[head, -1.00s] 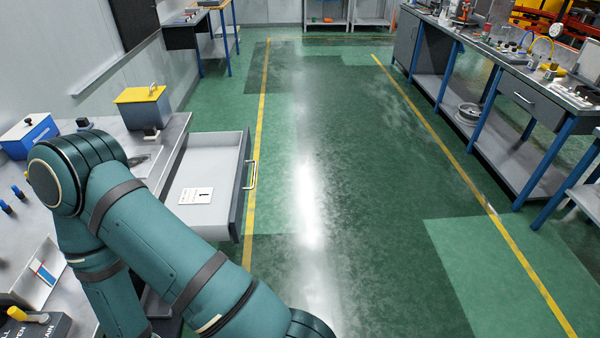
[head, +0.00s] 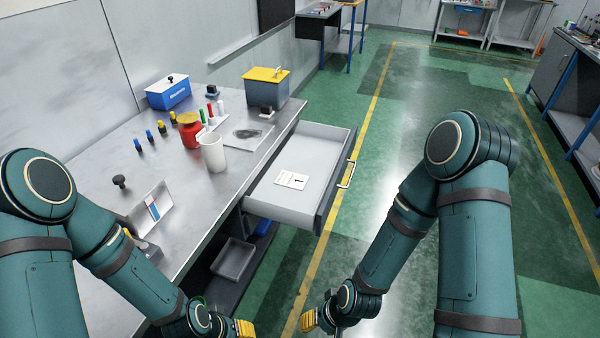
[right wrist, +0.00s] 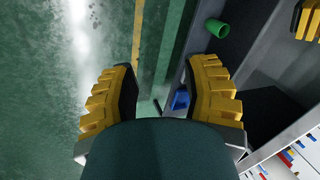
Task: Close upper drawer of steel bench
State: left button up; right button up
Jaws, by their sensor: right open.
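The steel bench (head: 92,190) stands on the left in the head view. Its upper drawer (head: 310,150) is pulled out toward the right, with a white card (head: 291,180) lying inside. The drawer's bar handle (head: 347,174) is on its dark front. My right gripper (head: 312,320) is low in the head view, in front of and below the drawer, apart from it. In the right wrist view its yellow fingers (right wrist: 162,72) are spread with nothing between them. My left gripper (head: 245,328) is at the bottom edge, mostly cut off, so its opening is hidden.
On the bench stand a blue box (head: 168,92), a yellow-lidded box (head: 265,88), a red jar (head: 189,130) and a white cup (head: 212,152). A grey bin (head: 233,260) lies on the lower shelf. The green floor (head: 385,120) right of the drawer is clear.

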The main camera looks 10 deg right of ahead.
aim_at(321, 152)
jog(key=z, duration=0.6)
jog(key=i+j+u, duration=0.1)
jog(key=i, duration=0.35)
jog(key=i+j, duration=0.3)
jog(key=i, duration=0.2)
jog(key=u, duration=0.05)
